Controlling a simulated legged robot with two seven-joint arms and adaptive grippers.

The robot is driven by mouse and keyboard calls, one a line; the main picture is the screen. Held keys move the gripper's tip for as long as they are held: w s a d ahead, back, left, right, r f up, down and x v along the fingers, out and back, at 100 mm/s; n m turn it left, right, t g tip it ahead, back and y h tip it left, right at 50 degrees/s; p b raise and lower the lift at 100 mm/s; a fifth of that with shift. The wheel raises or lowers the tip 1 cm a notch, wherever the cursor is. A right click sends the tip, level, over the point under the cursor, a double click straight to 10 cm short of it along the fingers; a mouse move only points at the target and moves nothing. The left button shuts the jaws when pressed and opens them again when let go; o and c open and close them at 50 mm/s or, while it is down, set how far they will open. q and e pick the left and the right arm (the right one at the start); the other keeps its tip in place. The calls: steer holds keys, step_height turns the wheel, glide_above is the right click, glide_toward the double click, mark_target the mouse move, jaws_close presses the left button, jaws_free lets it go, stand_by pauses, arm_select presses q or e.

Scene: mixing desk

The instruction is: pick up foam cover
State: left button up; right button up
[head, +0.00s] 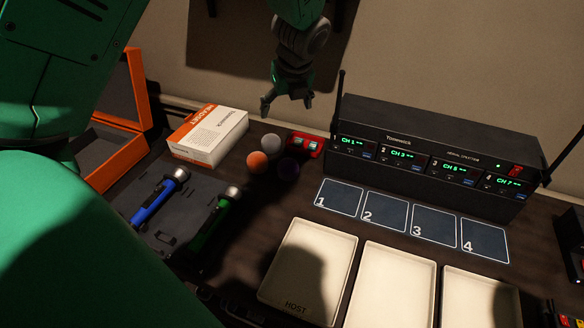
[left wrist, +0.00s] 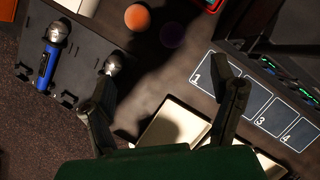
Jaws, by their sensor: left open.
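Three round foam covers rest together on the dark desk in the head view: a grey one (head: 271,144), an orange one (head: 257,162) and a dark purple one (head: 289,168). The orange cover (left wrist: 137,17) and purple cover (left wrist: 172,34) also show at the top of the left wrist view; the grey one is outside it. My left gripper (head: 287,104) is open and empty, raised above the desk at the top of the head view. Its spread fingers show in the left wrist view (left wrist: 170,88), with the covers beyond their tips. My right gripper is not in view.
A headset box (head: 208,137), a red device (head: 305,144) and a receiver rack (head: 430,150) with antennas surround the covers. A blue microphone (head: 158,196) and a green one (head: 215,220) lie on the left. Numbered cards (head: 384,210) and pale trays (head: 310,262) fill the front.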

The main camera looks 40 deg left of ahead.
arm_select(q)
step_height(320, 180, down, 9)
steer(key=w+d+b, duration=0.2)
steer(key=b, duration=1.1)
glide_toward(291, 166)
steer(key=b+x, duration=0.1)
steer(key=x, duration=1)
steer(key=a+b+x, duration=0.1)
steer(key=x, duration=0.1)
steer(key=shift+w+f, duration=0.1)
steer(key=shift+f, duration=0.1)
steer(key=shift+d+r, duration=0.1)
steer(key=shift+r, duration=0.05)
steer(key=shift+d, duration=0.1)
steer(key=c, duration=0.9)
